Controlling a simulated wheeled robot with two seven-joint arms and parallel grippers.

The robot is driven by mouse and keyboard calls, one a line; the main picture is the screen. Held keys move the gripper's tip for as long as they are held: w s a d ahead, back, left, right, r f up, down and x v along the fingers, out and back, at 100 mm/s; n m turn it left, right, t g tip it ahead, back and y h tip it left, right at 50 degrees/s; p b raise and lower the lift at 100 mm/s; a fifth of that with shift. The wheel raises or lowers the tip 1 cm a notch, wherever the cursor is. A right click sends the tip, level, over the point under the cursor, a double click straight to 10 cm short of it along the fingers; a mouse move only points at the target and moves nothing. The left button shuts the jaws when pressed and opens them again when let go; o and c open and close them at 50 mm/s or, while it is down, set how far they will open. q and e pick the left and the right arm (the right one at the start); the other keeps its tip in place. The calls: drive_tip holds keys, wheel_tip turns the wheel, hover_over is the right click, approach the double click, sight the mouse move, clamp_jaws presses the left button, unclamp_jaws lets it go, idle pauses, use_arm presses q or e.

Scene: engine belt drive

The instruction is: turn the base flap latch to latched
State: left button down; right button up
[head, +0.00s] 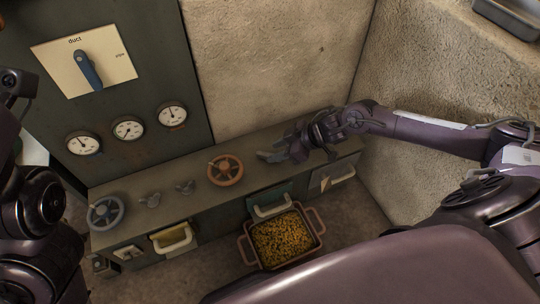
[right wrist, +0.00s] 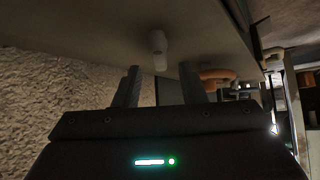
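My right gripper (head: 272,155) is over the right part of the bench top, to the right of the orange handwheel. In the right wrist view its two fingers (right wrist: 160,86) are apart with nothing between them. A pale knob (right wrist: 158,45) sticks out of the bench surface just beyond the fingertips, lined up with the gap and apart from both fingers. In the head view the gripper hides that spot. No label shows, so I cannot tell if this knob is the base flap latch or how it is set. Of my left arm only dark links show at the left edge.
The bench (head: 204,172) carries an orange handwheel (head: 225,170), a grey handwheel (head: 105,212) and two small wing handles (head: 185,187). A bin of yellow grains (head: 283,238) stands below its front. A gauge panel with a duct lever (head: 88,70) is behind. A rough wall (head: 430,75) bounds the right.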

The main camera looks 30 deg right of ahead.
sight(268, 154)
drive_tip(key=shift+b+x, duration=0.6)
drive_tip(key=shift+x, duration=0.9)
clamp_jaws()
